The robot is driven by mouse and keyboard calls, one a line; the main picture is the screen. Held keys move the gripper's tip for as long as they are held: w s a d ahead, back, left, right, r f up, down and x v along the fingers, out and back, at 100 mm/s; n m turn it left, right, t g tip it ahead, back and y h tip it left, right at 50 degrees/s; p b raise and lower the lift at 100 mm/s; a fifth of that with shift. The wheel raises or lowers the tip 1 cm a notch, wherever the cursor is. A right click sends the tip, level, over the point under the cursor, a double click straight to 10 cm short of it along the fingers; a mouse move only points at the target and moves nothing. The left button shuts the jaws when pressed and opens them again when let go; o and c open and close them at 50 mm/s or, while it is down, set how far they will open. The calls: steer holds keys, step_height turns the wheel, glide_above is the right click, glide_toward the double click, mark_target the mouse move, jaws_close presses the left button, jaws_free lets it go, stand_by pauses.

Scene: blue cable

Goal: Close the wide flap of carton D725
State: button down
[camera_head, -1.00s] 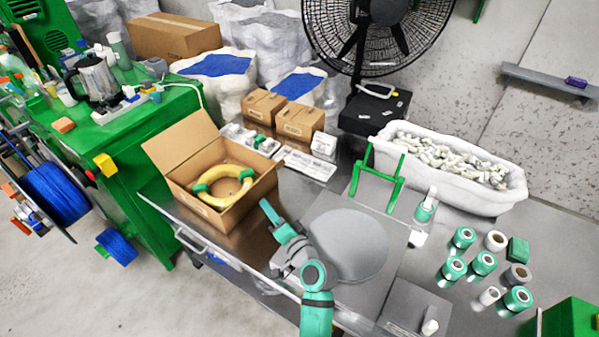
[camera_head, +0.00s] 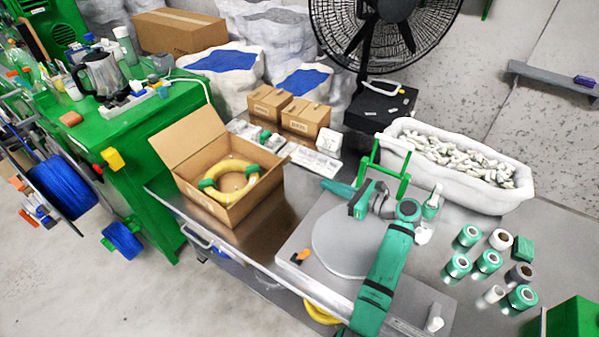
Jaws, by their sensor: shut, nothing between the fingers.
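The open carton (camera_head: 238,213) stands on the left part of the metal table. Its wide flap (camera_head: 187,135) stands up and leans back at the carton's far-left side. A yellow coil with green wraps (camera_head: 228,162) lies inside. I cannot read a D725 label on it. My gripper (camera_head: 328,184) is shut and empty, to the right of the carton and apart from it, above the far edge of the round grey plate. Its fingertips are small in this view.
Two small closed cartons (camera_head: 305,117) and white trays (camera_head: 258,134) stand behind the open carton. A green frame (camera_head: 383,172) is close to my gripper. A white bin (camera_head: 455,165) and several spools (camera_head: 487,262) are at the right. The table between carton and round plate (camera_head: 340,250) is clear.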

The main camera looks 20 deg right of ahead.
steer(key=r+x, duration=0.2)
steer(key=x, duration=1)
steer(key=shift+w+a+r, duration=0.3)
steer(key=shift+w, duration=0.15)
